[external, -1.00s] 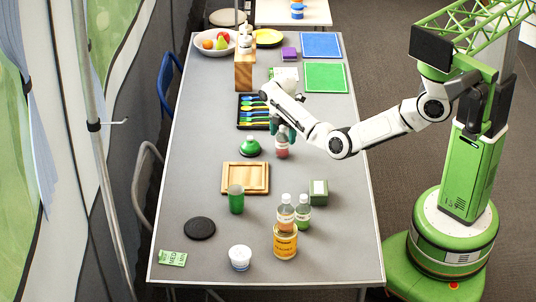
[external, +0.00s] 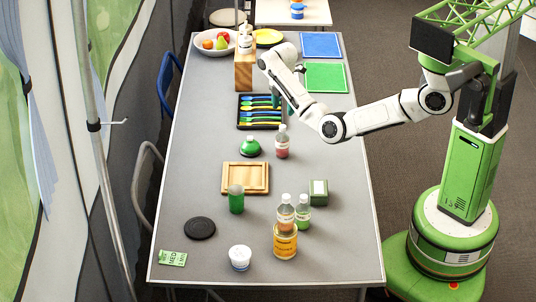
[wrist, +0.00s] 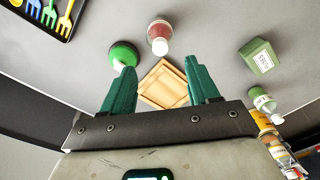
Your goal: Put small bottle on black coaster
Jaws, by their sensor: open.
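A small bottle (external: 282,142) with a red lower part and a pale cap stands upright on the table, right of a green cone-shaped object. In the wrist view the bottle (wrist: 160,32) shows cap-first, beyond the fingertips. My gripper (wrist: 160,67) is open and empty, its teal fingers apart. In the external view my gripper (external: 288,102) is above the table near the cutlery tray, apart from the bottle. The black round coaster (external: 200,228) lies bare at the near left.
The table's right strip is mostly clear.

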